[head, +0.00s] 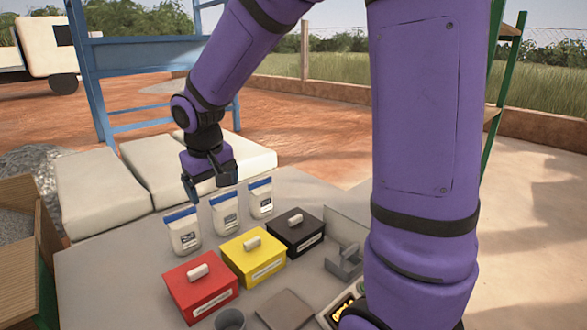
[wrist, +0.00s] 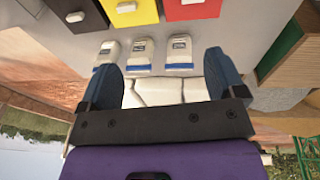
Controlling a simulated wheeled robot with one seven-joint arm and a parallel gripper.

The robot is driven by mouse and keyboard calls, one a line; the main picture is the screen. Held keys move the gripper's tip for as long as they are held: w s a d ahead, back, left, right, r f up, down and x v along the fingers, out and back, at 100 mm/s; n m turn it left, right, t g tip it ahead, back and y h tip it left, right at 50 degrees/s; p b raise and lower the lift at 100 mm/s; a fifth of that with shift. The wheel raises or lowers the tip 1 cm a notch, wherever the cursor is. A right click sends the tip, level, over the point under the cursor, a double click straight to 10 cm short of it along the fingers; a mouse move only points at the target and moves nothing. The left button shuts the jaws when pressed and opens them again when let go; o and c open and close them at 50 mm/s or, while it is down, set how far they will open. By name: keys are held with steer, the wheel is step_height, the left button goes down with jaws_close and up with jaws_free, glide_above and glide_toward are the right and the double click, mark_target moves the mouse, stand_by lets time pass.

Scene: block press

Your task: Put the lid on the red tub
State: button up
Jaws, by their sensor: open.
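The red tub (head: 203,295) stands at the front left of the grey table in the head view. Its top looks covered by a red lid with a pale handle (head: 198,271). In the wrist view the red tub (wrist: 193,11) is partly cut off at the top edge. My gripper (head: 208,187) is open and empty, raised behind the tubs, over the area by the white pouches. In the wrist view its two blue fingers (wrist: 164,68) are apart with nothing between them. A flat grey square piece (head: 287,309) lies right of the red tub; I cannot tell what it is.
A yellow tub (head: 251,258) and a black tub (head: 295,234), both with pale handles on top, stand beside the red one. Several white pouches (head: 224,213) stand behind them. A grey cup (head: 229,319) and a grey divided tray (head: 345,261) are also on the table (head: 120,275).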

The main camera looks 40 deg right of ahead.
steer(key=s+d+r+t, duration=0.1)
steer(key=s+r, duration=0.2)
steer(key=s, duration=0.4)
steer(key=s+d+r+t+y, duration=0.1)
steer(key=s+r, duration=0.3)
steer(key=s, duration=0.4)
steer(key=s+r+t, duration=0.1)
steer(key=s+r, duration=0.2)
steer(key=s, duration=0.5)
steer(key=shift+d+r, duration=0.35)
steer(key=shift+d, duration=0.05)
